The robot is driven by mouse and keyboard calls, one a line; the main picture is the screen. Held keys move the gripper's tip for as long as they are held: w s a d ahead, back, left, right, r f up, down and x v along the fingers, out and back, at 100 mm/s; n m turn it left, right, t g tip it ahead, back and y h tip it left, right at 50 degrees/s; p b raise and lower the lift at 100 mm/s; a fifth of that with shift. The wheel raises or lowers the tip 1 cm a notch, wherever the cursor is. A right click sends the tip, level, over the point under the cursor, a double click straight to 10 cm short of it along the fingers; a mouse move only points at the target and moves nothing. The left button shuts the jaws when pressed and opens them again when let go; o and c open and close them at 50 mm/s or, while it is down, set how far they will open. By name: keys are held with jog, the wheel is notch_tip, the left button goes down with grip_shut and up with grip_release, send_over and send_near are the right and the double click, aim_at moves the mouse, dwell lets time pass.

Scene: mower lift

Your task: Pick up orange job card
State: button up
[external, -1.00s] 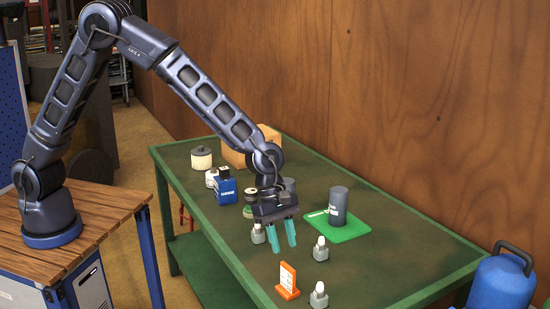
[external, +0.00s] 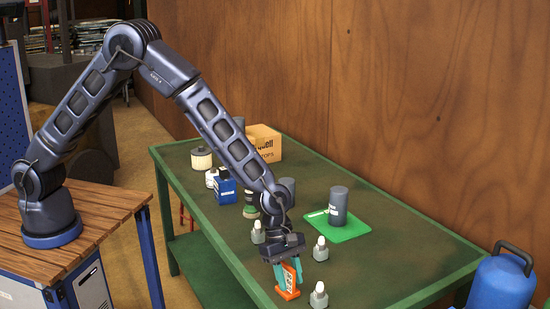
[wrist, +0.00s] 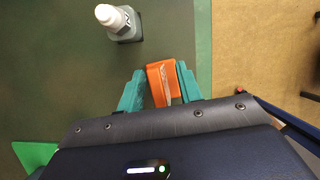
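The orange job card (external: 288,294) stands upright on the green table near its front edge, an orange holder with a pale face. My gripper (external: 289,279) is down over it, with one teal finger on each side. In the wrist view the orange job card (wrist: 159,73) lies between the two fingertips of my gripper (wrist: 160,80). A narrow gap shows on the left of the card, and the right finger is very close to it. The fingers look open around the card, and contact is not clear. They hide part of its face.
Grey bottles with white caps stand close by, one right of the card (external: 319,295), one behind it (external: 320,249) and one to its left (external: 258,233). A dark grey cylinder (external: 338,206) stands on a green mat (external: 354,228). A blue box (external: 225,191) and cardboard box (external: 265,142) are farther back.

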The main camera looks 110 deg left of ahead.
grip_shut()
jog(key=shift+r, duration=0.15)
